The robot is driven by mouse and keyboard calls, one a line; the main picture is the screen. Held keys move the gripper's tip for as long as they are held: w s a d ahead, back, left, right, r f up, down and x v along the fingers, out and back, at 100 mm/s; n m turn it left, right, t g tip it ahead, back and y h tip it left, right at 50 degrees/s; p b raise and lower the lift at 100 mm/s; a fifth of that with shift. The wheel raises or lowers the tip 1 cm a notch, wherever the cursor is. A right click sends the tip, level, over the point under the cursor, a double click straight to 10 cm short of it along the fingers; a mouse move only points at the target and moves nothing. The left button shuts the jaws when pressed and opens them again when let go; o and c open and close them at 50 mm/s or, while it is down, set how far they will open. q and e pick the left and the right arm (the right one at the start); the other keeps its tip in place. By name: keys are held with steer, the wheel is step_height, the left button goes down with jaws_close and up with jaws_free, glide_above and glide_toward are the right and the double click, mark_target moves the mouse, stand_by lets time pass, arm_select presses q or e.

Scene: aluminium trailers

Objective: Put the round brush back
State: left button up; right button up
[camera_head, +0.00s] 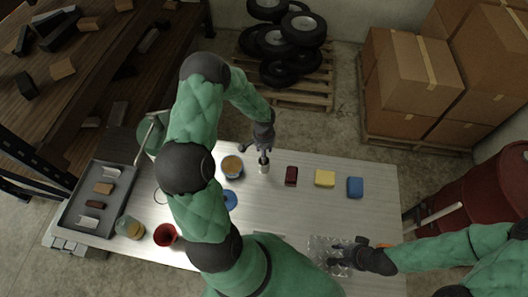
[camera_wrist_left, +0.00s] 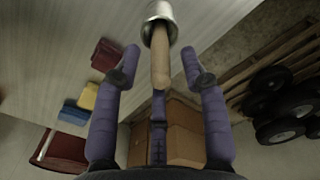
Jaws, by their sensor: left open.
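The round brush shows in the left wrist view as a tan wooden handle (camera_wrist_left: 160,62) with a shiny metal cylinder (camera_wrist_left: 159,12) around its far end. I cannot tell whether the metal is part of the brush or a separate cup; the bristles are hidden. In the head view a small pale metal piece (camera_head: 264,168) shows just below my left gripper (camera_head: 257,149). In the wrist view the left fingers (camera_wrist_left: 166,62) are spread on either side of the handle, apart from it. My right gripper (camera_head: 336,252) is low over a clear tray (camera_head: 318,241), its fingers apart and empty.
A tin with tan contents (camera_head: 232,166) and a blue disc (camera_head: 230,200) lie left of the left gripper. Dark red (camera_head: 291,176), yellow (camera_head: 324,178) and blue (camera_head: 355,187) blocks lie to its right. A red cup (camera_head: 165,235), jar (camera_head: 130,228) and grey tray (camera_head: 70,215) are at left.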

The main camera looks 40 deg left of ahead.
arm_select(q)
step_height(320, 180, up, 9)
steer(key=p, duration=0.4)
steer(key=s+d+f+h, duration=0.2)
steer(key=d+f, duration=0.1)
steer(key=d, duration=0.6)
steer(key=s+d+f+h, duration=0.2)
steer(key=s+d+f, duration=0.1)
steer(key=d, duration=0.6)
steer(key=s+d+f+n, duration=0.1)
steer(key=s+d+f, duration=0.1)
steer(key=s+d, duration=0.6)
steer(key=shift+s+f, duration=0.25)
steer(key=shift+s, duration=0.35)
steer(key=shift+d, duration=0.1)
